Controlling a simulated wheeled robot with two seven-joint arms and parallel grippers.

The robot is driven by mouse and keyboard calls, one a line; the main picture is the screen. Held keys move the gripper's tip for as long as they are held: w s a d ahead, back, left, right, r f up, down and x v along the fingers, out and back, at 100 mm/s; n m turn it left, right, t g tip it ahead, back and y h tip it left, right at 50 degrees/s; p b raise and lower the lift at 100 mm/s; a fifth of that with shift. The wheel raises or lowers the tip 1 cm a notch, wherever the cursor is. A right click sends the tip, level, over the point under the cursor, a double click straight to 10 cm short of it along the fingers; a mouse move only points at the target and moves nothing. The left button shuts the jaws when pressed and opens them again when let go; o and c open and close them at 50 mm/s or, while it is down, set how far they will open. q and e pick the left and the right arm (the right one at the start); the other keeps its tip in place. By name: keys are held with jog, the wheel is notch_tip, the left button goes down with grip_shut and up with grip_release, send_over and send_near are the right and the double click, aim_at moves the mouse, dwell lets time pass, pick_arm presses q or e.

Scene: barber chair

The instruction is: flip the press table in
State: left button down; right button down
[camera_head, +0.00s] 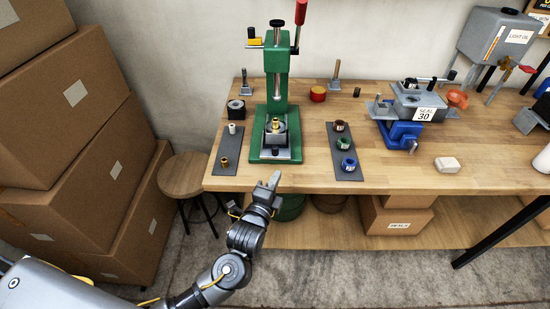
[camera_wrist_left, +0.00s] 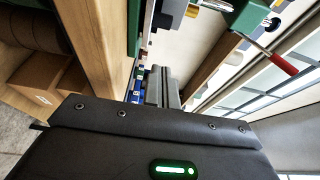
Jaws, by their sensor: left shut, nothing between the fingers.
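The green press (camera_head: 278,60) stands upright on the wooden bench, with a red-knobbed lever (camera_head: 299,22) at its top right. Its dark press table (camera_head: 277,140) sits low on the green base and carries a small brass piece (camera_head: 275,124). My left gripper (camera_head: 274,180) is shut and empty, just in front of the press base at the bench's front edge, apart from the press table. In the left wrist view the gripper fingers (camera_wrist_left: 165,86) are together, and the press's red lever knob (camera_wrist_left: 284,65) shows at upper right. My right gripper is out of view.
Grey strips with small pots (camera_head: 344,150) and brass parts (camera_head: 226,148) flank the press. A blue-and-grey fixture (camera_head: 407,108) stands to the right. A stool (camera_head: 183,174) and cardboard boxes (camera_head: 75,150) are at left.

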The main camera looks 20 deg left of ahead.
aim_at(275, 160)
pick_arm(q)
jog(key=w, duration=0.3)
jog(key=w+a+p, duration=0.1)
jog(key=w, duration=0.2)
jog(key=shift+w+a, duration=0.2)
jog(key=shift+w, duration=0.15)
jog(key=shift+w+a+p, duration=0.35)
jog(key=shift+w+a, duration=0.05)
jog(key=shift+w, duration=0.05)
